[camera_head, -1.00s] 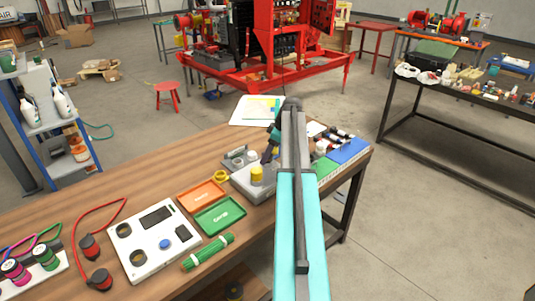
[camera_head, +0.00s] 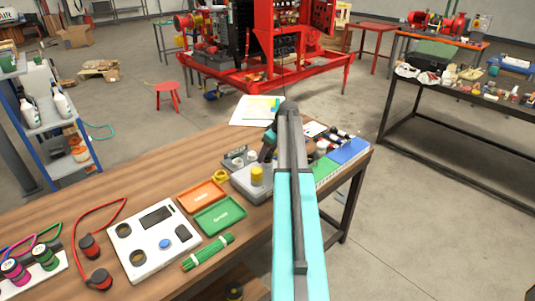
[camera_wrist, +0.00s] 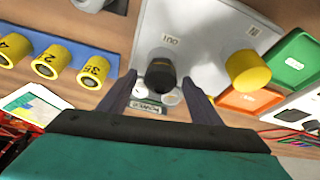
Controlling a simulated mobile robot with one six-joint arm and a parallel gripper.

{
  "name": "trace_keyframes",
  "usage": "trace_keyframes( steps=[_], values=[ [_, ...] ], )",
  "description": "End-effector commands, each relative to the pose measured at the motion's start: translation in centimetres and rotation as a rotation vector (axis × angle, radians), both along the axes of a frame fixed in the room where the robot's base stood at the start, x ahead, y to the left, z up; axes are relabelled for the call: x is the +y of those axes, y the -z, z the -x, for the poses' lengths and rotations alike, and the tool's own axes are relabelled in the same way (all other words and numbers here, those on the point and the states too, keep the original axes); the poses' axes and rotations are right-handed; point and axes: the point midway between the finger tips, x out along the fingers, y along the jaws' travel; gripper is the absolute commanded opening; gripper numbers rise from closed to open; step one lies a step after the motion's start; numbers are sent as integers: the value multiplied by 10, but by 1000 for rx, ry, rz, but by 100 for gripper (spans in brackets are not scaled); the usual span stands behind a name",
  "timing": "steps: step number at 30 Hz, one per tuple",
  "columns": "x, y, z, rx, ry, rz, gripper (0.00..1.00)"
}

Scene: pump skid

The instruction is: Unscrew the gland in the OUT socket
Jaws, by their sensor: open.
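A light grey block (camera_wrist: 205,28) bears the printed labels OUT and IN. A black, round-topped gland (camera_wrist: 160,78) stands at the OUT side in the wrist view. A yellow cap (camera_wrist: 247,69) sits at the IN side; it also shows in the head view (camera_head: 257,175) on the block (camera_head: 246,186). My gripper (camera_wrist: 158,84) is open, with one finger on each side of the black gland and visible gaps beside it. In the head view, my arm hides the OUT side, and only part of my gripper (camera_head: 268,150) shows.
Several numbered yellow cylinders (camera_wrist: 50,62) stand left of the block in the wrist view. An orange tray (camera_head: 201,196) and a green tray (camera_head: 219,215) lie beside the block.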

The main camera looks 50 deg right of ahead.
Motion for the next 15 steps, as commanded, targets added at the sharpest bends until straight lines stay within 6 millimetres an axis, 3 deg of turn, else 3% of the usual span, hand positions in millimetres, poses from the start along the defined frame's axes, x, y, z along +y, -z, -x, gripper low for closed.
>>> trace_keyframes(
  steps=[15],
  values=[
    [2,0,0,1,278,1,58]
  ],
)
